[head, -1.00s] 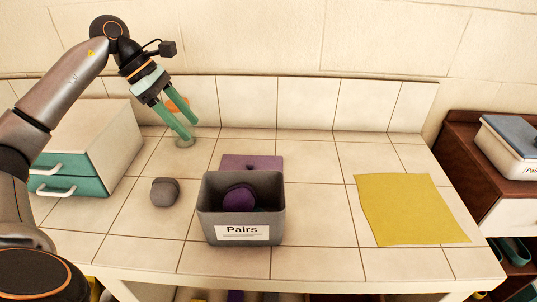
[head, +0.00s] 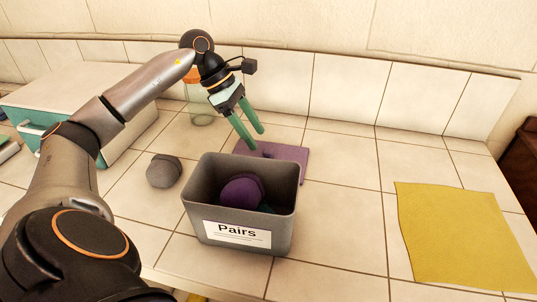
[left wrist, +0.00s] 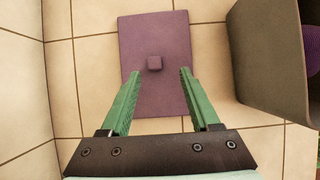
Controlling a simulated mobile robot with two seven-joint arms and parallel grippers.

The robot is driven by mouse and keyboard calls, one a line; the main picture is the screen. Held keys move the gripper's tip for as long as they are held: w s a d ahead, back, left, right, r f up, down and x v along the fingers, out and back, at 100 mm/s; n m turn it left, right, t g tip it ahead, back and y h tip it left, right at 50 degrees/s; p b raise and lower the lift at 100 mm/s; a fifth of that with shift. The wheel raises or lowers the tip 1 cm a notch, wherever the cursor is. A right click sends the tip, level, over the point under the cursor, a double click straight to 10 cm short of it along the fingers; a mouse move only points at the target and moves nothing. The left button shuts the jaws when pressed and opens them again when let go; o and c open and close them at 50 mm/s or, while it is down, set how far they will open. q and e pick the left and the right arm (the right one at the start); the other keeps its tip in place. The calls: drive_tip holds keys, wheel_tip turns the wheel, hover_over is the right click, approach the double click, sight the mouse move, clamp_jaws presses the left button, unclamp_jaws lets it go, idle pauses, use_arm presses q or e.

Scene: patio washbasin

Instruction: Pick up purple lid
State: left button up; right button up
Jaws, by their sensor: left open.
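The purple lid (head: 289,157) lies flat on the tiled counter behind the grey bin, which hides part of it in the head view. In the left wrist view the lid (left wrist: 155,35) is a flat rectangle with a small square knob (left wrist: 155,63) in its middle. My left gripper (head: 257,141) is open and empty above the lid. In the left wrist view its green fingers (left wrist: 160,73) stand on either side of the knob, apart from it. The right gripper is not in view.
The grey bin (head: 200,203) labelled "Pairs" stands just in front of the lid and holds a purple ball-like item (head: 241,190). A grey rounded item (head: 163,171), a glass jar (head: 201,108) and a drawer box (head: 60,100) are to the left. A yellow cloth (head: 460,235) lies right.

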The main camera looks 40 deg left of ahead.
sight(267, 150)
use_arm(q)
drive_tip(key=shift+w+x, duration=0.15)
drive_tip(key=shift+x, duration=1.25)
drive_tip(key=shift+w+x, duration=0.15)
drive_tip(key=shift+x, duration=1.2)
drive_tip(key=shift+a, duration=0.2)
drive_tip(key=shift+c, duration=0.4)
clamp_jaws()
